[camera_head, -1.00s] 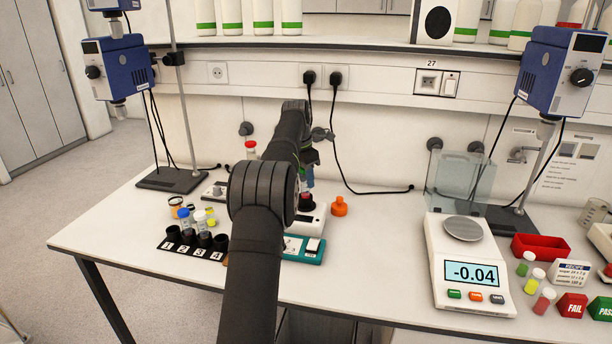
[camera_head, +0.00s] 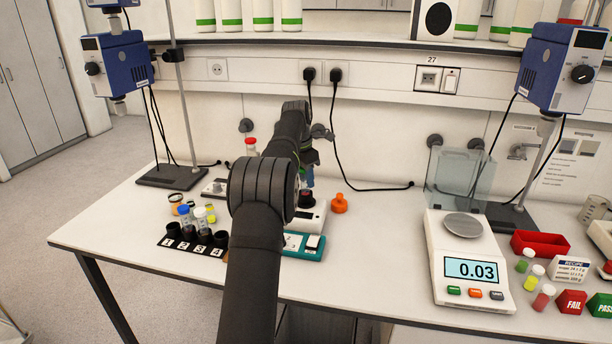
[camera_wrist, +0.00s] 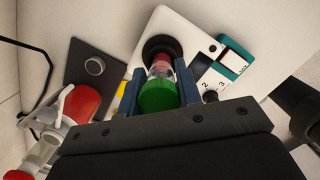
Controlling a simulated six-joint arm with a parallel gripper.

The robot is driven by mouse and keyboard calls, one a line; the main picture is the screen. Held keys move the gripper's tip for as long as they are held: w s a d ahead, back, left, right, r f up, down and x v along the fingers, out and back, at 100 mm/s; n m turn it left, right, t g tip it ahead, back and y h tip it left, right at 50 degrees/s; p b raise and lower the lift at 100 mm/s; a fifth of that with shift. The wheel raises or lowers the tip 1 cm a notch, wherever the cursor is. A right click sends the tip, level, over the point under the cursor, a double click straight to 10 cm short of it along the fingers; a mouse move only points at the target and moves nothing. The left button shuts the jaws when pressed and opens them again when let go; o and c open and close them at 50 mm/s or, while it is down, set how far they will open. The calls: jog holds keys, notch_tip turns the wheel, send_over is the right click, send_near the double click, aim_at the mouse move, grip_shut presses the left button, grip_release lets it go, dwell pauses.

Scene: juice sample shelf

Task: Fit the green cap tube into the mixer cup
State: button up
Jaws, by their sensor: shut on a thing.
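The green cap tube (camera_wrist: 158,95) is between the two blue fingers of my gripper (camera_wrist: 158,92) in the wrist view, its green cap towards the camera. My gripper is shut on it. Its clear body with red contents points at the black mixer cup (camera_wrist: 154,43). The tube's far end overlaps the cup's opening; I cannot tell how far it is inside. In the head view the dark mixer cup (camera_head: 306,199) stands on a white device, just below the blue fingers of my gripper (camera_head: 308,178). My arm hides the tube there.
A black numbered rack (camera_head: 192,245) with tubes stands left of my arm. A teal-edged device (camera_head: 307,247) lies in front of the mixer, and an orange cap-shaped piece (camera_head: 340,204) lies to its right. A scale (camera_head: 467,289) stands at right. The table between is clear.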

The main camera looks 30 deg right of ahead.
jog(key=shift+f, duration=0.25)
jog(key=o, duration=1.1)
jog(key=shift+r, duration=0.15)
jog(key=r, duration=0.4)
jog(key=a+r, duration=0.1)
jog(key=r, duration=0.6)
jog(key=shift+a+r, duration=0.3)
jog(key=shift+a, duration=0.1)
jog(key=f, duration=0.4)
jog(key=d+f, duration=0.1)
jog(key=f, duration=0.7)
jog(key=shift+d, duration=0.4)
jog(key=shift+r, duration=0.4)
